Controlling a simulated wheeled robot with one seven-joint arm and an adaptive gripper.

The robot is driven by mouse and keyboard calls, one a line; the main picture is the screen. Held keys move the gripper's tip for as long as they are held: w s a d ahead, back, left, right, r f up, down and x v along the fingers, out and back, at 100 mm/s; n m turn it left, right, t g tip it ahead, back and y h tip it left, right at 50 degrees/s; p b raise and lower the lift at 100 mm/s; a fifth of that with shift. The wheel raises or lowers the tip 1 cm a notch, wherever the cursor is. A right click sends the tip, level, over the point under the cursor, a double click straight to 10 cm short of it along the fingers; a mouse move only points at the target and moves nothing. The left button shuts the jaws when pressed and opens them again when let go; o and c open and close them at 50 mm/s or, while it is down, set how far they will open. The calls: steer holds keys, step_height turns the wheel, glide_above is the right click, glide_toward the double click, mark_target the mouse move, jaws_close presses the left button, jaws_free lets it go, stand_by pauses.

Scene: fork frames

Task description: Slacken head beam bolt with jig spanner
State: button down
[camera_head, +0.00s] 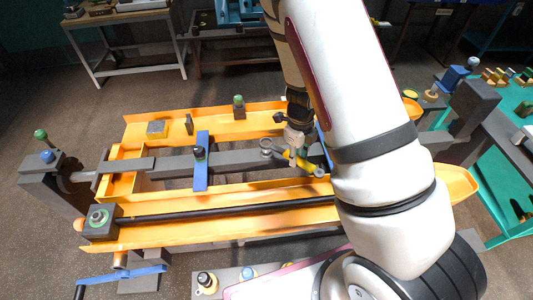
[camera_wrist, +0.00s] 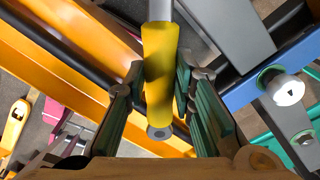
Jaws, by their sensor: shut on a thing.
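My gripper (camera_head: 293,148) is shut on the yellow handle of the jig spanner (camera_head: 304,163), above the grey beam in the orange frame (camera_head: 285,206). The spanner's grey ring end (camera_head: 266,143) points left, apart from the blue crosspiece (camera_head: 201,174) with its dark-topped bolt (camera_head: 198,152). In the wrist view, the yellow handle (camera_wrist: 158,80) lies between the teal finger pads of my gripper (camera_wrist: 157,95). A pale bolt head (camera_wrist: 289,91) with a green collar sits on a blue bar (camera_wrist: 245,92) to the right. I cannot tell which bolt is the head beam bolt.
Green-collared bolts stand at the frame's front left (camera_head: 98,216) and back (camera_head: 238,100). A dark rod (camera_head: 220,212) runs along the front rail. A green table (camera_head: 510,105) with small parts is at right. My arm hides the frame's right part.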

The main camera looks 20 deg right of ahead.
steer(key=shift+r, duration=0.45)
steer(key=shift+r+p, duration=0.9)
steer(key=shift+r, duration=1.1)
